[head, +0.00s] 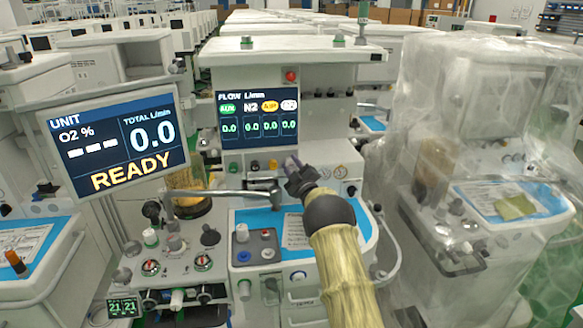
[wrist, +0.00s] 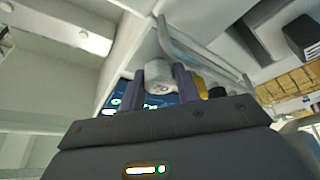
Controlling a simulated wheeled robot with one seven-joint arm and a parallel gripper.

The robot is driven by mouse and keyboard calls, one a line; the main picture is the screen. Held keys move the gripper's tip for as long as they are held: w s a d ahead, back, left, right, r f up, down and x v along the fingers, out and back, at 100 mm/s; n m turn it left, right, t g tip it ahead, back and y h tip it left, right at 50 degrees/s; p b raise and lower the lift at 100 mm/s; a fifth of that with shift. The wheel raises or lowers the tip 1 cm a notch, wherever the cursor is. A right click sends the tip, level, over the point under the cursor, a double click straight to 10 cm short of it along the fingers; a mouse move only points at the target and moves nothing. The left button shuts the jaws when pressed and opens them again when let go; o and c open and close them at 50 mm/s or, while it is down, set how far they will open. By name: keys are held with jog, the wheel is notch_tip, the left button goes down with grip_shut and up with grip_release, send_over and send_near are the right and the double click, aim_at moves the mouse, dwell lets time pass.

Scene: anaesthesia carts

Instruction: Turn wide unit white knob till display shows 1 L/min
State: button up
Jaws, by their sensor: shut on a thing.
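The wide unit has a dark blue flow display (head: 257,117) with several columns that all read 0.0. A separate large screen (head: 112,140) at the left reads TOTAL 0.0 L/min and READY. My gripper (head: 291,162) reaches the row of knobs below the flow display. In the wrist view, its two purple fingers (wrist: 158,86) are shut on the white knob (wrist: 158,71), one on each side. In the head view, my gripper hides that knob.
A yellow knob (head: 272,165) and a dark knob (head: 255,166) sit just left of my gripper. A grey metal arm (head: 240,193) crosses below them, above the blue worktop (head: 262,219). A plastic-covered cart (head: 480,140) stands close on the right.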

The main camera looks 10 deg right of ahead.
jog(key=shift+f, duration=0.1)
jog(key=n+b, duration=0.2)
jog(key=n+g+b, duration=0.1)
jog(key=n+b, duration=0.1)
jog(key=shift+f+g+y, duration=0.1)
jog(key=shift+g+y, duration=0.2)
jog(key=shift+y, duration=0.1)
jog(key=n+g+b, duration=0.1)
jog(key=n, duration=0.1)
jog(key=n+b, duration=0.1)
jog(key=n, duration=0.2)
jog(key=shift+r+g+b, duration=0.2)
jog(key=shift+g+b, duration=0.1)
jog(key=shift+g, duration=0.1)
jog(key=o, duration=0.7)
jog(key=shift+r, duration=0.1)
jog(key=shift+s+d, duration=0.1)
